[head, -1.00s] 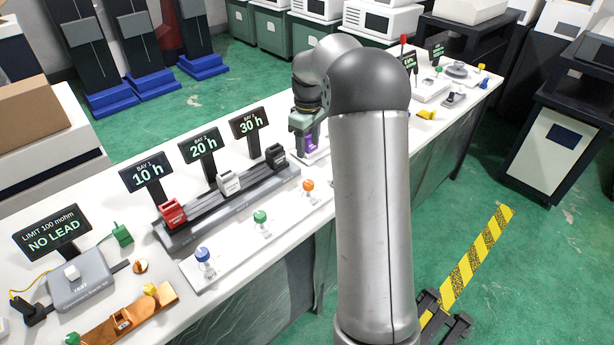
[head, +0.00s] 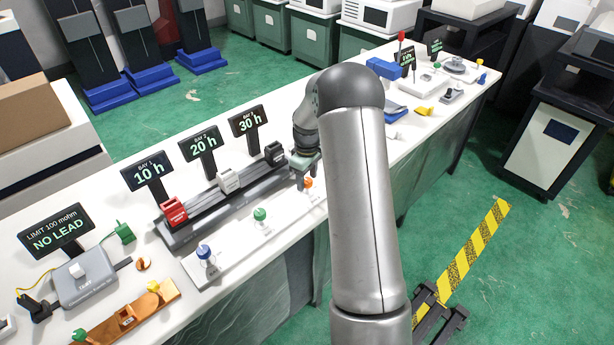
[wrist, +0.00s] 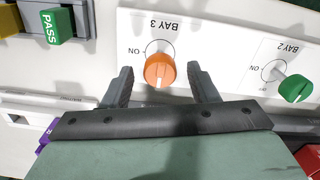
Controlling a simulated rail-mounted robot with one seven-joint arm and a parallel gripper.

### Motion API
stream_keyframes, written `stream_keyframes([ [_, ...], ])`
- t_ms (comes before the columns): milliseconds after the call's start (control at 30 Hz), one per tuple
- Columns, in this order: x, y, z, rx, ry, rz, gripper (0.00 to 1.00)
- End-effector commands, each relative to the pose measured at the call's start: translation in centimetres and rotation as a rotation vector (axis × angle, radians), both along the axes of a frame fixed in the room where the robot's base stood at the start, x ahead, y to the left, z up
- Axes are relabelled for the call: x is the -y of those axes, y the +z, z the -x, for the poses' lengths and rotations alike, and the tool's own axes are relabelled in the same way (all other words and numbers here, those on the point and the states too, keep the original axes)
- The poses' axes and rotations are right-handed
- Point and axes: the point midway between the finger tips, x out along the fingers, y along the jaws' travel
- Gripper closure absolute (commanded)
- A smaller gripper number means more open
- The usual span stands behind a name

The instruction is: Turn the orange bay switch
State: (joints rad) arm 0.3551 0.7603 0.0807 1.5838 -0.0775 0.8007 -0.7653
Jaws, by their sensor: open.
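The orange bay switch (wrist: 160,71) is a round knob with a white pointer line on a white plate marked BAY 3 and ON. In the wrist view it lies between the two open, empty fingers of my gripper (wrist: 160,85), with a gap on both sides. In the head view the orange switch (head: 308,183) shows at the right end of the white switch strip, just below my gripper (head: 304,175). The fingertips are hard to make out there. I cannot tell how far the fingers are above the plate.
A green switch (head: 260,214) and a blue switch (head: 204,252) stand on the same strip. Behind them is a rack with a red module (head: 173,211), a pale module and a dark module. In the wrist view a green PASS block (wrist: 56,26) is at top left.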

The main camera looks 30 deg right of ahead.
Motion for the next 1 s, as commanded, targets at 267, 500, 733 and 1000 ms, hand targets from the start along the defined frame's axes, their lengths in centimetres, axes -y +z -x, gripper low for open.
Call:
stream_keyframes([
  [267,0.00,0.03,-0.01,0.000,0.000,0.000,0.91],
  [500,0.00,0.00,-0.02,0.000,-0.013,0.000,0.91],
  [733,-0.03,-0.14,-0.07,0.002,-0.099,0.001,0.91],
  [1000,-0.03,-0.23,-0.10,0.003,-0.316,0.001,0.91],
])
